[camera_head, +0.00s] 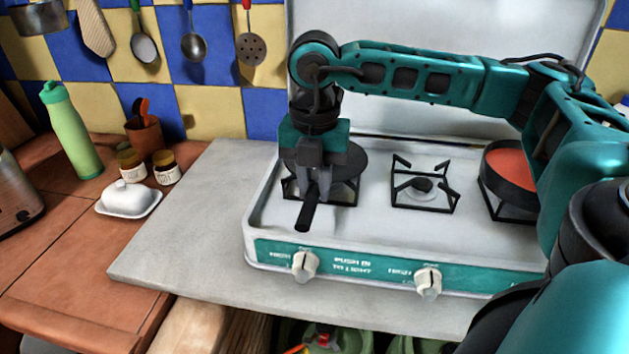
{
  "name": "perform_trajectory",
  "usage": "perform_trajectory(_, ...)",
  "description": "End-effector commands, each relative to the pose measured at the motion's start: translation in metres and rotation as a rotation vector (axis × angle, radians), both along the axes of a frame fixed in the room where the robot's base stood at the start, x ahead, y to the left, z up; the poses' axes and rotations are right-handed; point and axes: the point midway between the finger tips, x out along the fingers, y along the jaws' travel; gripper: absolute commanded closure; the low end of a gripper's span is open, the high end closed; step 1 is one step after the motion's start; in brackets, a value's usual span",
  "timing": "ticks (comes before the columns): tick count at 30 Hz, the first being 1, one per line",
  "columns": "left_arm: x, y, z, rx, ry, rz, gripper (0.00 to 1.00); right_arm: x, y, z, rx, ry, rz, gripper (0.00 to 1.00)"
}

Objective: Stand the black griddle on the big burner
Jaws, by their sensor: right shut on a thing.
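The black griddle (352,164) is at the left burner of the white stove (375,228). Its flat round plate is over that burner's black grate (347,199), and its handle (306,216) points toward the front. My right gripper (318,188) reaches down from above and is shut on the handle near the plate. The gripper hides part of the plate. I cannot tell whether the plate rests fully on the grate. The middle burner (423,185) is empty and looks small. My left gripper is not in view.
A black pan with red contents (510,165) stands on the right burner, partly behind my right arm. Two knobs (304,265) are on the stove front. A white butter dish (128,198), jars and a green bottle (72,130) stand left. The grey counter (190,240) beside the stove is clear.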

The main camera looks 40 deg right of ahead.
Motion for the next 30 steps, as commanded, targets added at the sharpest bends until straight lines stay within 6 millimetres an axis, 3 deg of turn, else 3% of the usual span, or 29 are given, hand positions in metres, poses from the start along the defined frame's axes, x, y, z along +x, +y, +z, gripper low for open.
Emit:
perform_trajectory(8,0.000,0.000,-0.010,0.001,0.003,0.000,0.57,0.001,0.000,-0.008,0.000,-0.004,0.000,1.00)
perform_trajectory(9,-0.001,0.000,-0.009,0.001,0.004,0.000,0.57,0.000,0.000,-0.008,0.000,0.000,0.000,0.74)
perform_trajectory(16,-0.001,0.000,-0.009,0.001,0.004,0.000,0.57,0.000,0.000,-0.007,0.000,0.000,0.000,0.52)
perform_trajectory(24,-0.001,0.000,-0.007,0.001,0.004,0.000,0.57,0.000,0.000,-0.006,0.001,-0.001,0.000,0.52)
perform_trajectory(30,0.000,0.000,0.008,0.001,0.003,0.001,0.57,0.001,0.000,0.012,0.000,-0.002,0.000,0.52)
